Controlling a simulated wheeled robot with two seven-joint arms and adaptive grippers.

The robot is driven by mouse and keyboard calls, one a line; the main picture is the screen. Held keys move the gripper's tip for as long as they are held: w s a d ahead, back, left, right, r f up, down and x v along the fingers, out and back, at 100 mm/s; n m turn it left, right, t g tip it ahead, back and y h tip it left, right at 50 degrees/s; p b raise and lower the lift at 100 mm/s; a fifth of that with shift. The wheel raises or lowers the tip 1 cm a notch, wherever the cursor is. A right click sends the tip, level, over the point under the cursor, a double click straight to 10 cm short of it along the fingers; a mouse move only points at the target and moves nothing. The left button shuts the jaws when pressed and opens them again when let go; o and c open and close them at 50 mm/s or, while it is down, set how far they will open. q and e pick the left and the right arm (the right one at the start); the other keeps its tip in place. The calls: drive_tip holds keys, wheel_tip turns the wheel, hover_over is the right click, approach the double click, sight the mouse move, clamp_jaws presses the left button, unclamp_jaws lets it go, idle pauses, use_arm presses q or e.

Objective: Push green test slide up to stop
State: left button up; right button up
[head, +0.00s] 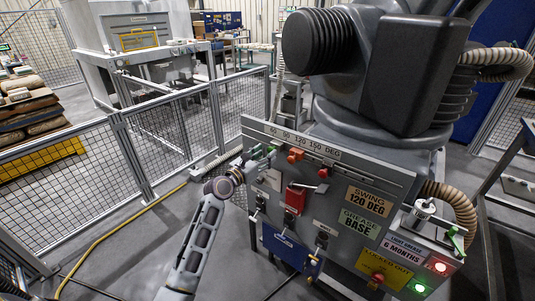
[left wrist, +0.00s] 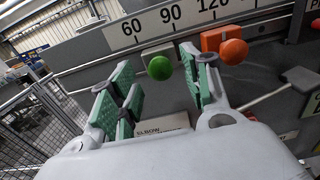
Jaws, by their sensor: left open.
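The green slide's round knob (left wrist: 160,68) sits on a pale block under the scale, between the 60 and 90 marks. An orange knob on an orange block (left wrist: 210,39) is on the same rail to its right, with a gap between. My left gripper (left wrist: 165,95) is open, its green-padded fingers spread. In the wrist view the green knob shows between the fingertips, and contact cannot be told. In the head view the left gripper (head: 254,160) is at the panel's upper left corner, largely covering the green slide. My right gripper is not in view.
The grey control panel (head: 332,181) carries a red switch box (head: 295,197), labels and several levers. A large dark robot arm (head: 413,70) stands behind it. Mesh fencing (head: 165,135) is to the left. A yellow cable (head: 115,232) lies on the floor.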

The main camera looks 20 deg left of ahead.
use_arm(q)
drive_tip(key=shift+x, duration=1.1)
clamp_jaws()
